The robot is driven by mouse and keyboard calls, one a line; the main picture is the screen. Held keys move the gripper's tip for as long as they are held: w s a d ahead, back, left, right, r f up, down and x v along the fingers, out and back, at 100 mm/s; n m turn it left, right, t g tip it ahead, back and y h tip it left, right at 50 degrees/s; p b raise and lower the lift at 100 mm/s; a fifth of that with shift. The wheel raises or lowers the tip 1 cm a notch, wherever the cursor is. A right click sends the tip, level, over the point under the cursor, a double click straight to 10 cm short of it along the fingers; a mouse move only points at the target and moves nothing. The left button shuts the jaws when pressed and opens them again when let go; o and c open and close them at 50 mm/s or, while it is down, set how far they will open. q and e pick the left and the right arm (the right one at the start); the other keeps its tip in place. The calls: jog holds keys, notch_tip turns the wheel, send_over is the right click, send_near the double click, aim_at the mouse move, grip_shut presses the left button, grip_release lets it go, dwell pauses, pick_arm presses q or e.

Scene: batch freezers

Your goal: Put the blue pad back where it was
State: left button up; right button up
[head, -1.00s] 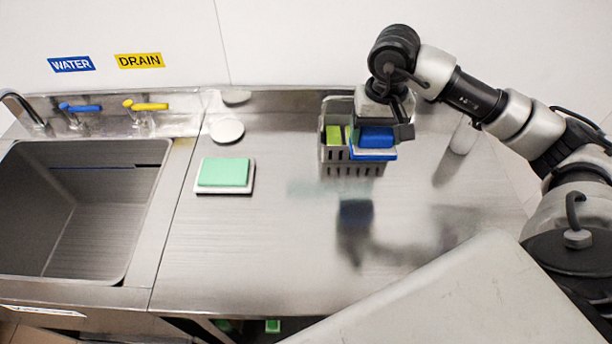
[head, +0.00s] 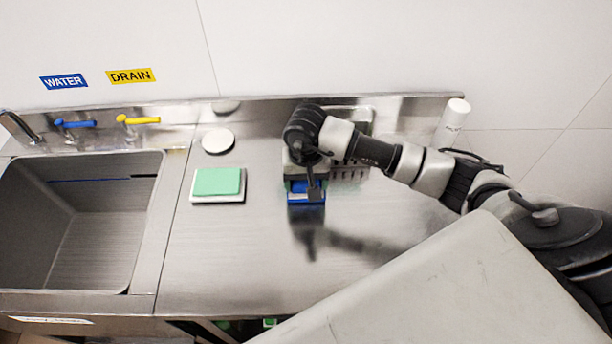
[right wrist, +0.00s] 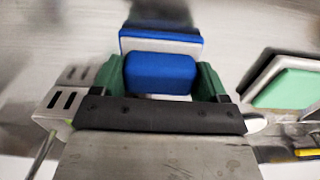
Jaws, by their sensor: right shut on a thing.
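The blue pad (head: 296,187) has a blue block on top of a white layer with a blue underside. My right gripper (head: 308,186) is shut on the block. In the right wrist view, the blue block (right wrist: 160,72) sits between the green fingers (right wrist: 157,80), with the white and blue base beyond it. The pad appears above the steel counter (head: 240,265), in front of the left part of the grey basket (head: 350,173). My arm hides much of the basket. Whether the pad touches the counter is unclear. My left gripper is not in view.
A green pad (head: 217,181) lies on a white base (head: 220,202) to the left. Behind it is a round white disc (head: 218,140). The sink (head: 75,225) is at far left. A white cylinder (head: 455,118) stands back right. The front of the counter is clear.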

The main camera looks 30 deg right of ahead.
jog(key=shift+f, duration=0.15)
jog(key=o, duration=0.9)
jog(key=shift+r, duration=0.3)
notch_tip(320, 180, up, 12)
jog(key=b, duration=0.3)
